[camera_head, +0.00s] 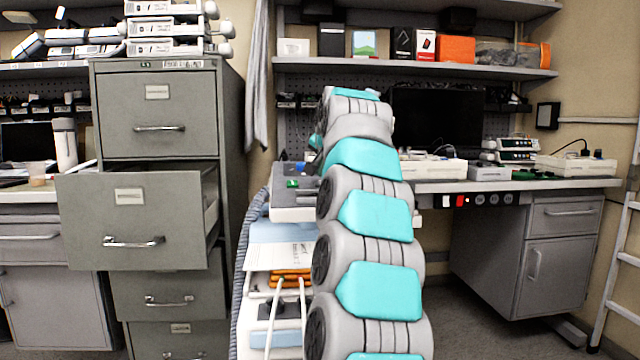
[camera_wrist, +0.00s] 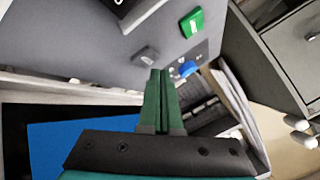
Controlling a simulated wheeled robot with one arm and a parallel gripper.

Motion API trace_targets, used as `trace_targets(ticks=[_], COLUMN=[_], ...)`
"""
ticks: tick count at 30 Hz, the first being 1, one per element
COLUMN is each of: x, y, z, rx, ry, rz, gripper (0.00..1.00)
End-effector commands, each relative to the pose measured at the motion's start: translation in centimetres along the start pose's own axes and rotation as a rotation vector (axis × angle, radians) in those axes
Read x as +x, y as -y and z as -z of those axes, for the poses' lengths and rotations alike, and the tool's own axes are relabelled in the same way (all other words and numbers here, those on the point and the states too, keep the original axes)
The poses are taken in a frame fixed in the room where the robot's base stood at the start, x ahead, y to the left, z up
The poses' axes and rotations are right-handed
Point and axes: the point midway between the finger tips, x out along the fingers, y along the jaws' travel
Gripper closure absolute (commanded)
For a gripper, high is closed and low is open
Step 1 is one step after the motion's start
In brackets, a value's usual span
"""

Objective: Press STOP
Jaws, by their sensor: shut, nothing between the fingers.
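A grey device (camera_head: 292,208) sits on top of a cart left of my arm in the head view, partly hidden by the arm. A small green control (camera_head: 292,183) shows on it. In the wrist view a grey panel (camera_wrist: 100,45) fills the upper left. It carries a green rectangular control with a white mark (camera_wrist: 192,22), a blue knob (camera_wrist: 188,68) and a grey knob (camera_wrist: 147,55). No STOP lettering is readable. My gripper (camera_wrist: 160,72) is shut and empty, its tips just below the grey knob in the picture; contact cannot be told. The arm hides the gripper in the head view.
The cart (camera_head: 262,256) holds papers, orange items and white cables beside my arm. A filing cabinet (camera_head: 158,100) at left has an open drawer (camera_head: 135,222) jutting out. A workbench (camera_head: 590,183) with devices stands behind at right. Floor is free in front of it.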

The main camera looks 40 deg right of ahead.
Motion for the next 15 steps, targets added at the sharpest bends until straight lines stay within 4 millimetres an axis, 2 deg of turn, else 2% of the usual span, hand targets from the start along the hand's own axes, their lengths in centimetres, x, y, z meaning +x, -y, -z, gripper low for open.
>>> trace_targets(ticks=[15], x=[0.6], y=[-0.44], z=[-0.43], rx=[0.0], ry=[0.0], rz=[0.0], gripper=[1.0])
